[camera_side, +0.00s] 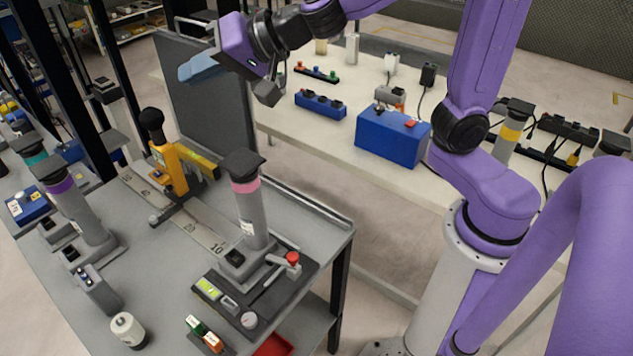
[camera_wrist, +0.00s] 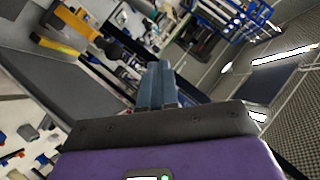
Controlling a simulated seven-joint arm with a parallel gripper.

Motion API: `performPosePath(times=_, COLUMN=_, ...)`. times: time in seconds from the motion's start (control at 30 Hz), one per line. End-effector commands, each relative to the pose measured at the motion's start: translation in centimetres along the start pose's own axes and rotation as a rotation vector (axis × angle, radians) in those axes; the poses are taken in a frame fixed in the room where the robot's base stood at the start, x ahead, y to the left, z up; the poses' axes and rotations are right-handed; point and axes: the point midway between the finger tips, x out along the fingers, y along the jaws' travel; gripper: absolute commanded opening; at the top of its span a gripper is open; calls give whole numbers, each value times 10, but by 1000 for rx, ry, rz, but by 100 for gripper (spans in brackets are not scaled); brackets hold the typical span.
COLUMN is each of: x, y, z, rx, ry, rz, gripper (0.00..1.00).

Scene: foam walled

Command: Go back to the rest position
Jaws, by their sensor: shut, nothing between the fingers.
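My gripper (camera_side: 199,68) is at the upper left of the side view, high above the grey bench. Its blue fingers point left, in front of the upper part of a dark upright panel. In the wrist view the blue fingers (camera_wrist: 157,84) lie together, shut with nothing between them. My gripper appears apart from everything around it, though its exact distance from the panel is hard to tell.
The grey bench (camera_side: 130,262) carries a yellow clamp-like device (camera_side: 172,170), a grey post with a pink band (camera_side: 249,205) and several small devices. The dark panel (camera_side: 205,115) stands at its back edge. A pale table (camera_side: 330,150) behind holds a blue box (camera_side: 392,138).

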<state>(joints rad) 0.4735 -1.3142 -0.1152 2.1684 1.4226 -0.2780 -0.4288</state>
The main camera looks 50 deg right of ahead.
Motion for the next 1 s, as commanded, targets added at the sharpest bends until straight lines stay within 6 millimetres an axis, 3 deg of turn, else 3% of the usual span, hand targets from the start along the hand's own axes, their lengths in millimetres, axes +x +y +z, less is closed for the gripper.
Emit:
performPosePath(times=0.13, x=-29, y=-8, z=62, rx=-212, ry=-241, rz=-135, gripper=0)
performPosePath(times=0.27, x=-64, y=7, z=116, rx=-403, ry=-465, rz=-193, gripper=0)
performPosePath(times=0.37, x=-96, y=32, z=152, rx=-559, ry=-641, rz=-198, gripper=0)
performPosePath(times=0.5, x=-143, y=85, z=187, rx=-785, ry=-872, rz=-144, gripper=0)
performPosePath(times=0.6, x=-174, y=127, z=196, rx=-944, ry=-1009, rz=-67, gripper=0)
performPosePath(times=0.73, x=-203, y=172, z=193, rx=-1110, ry=-1128, rz=48, gripper=0)
performPosePath(times=0.83, x=-216, y=193, z=187, rx=-1194, ry=-1176, rz=117, gripper=0)
performPosePath(times=1.0, x=-224, y=206, z=181, rx=-1249, ry=-1202, rz=168, gripper=0)
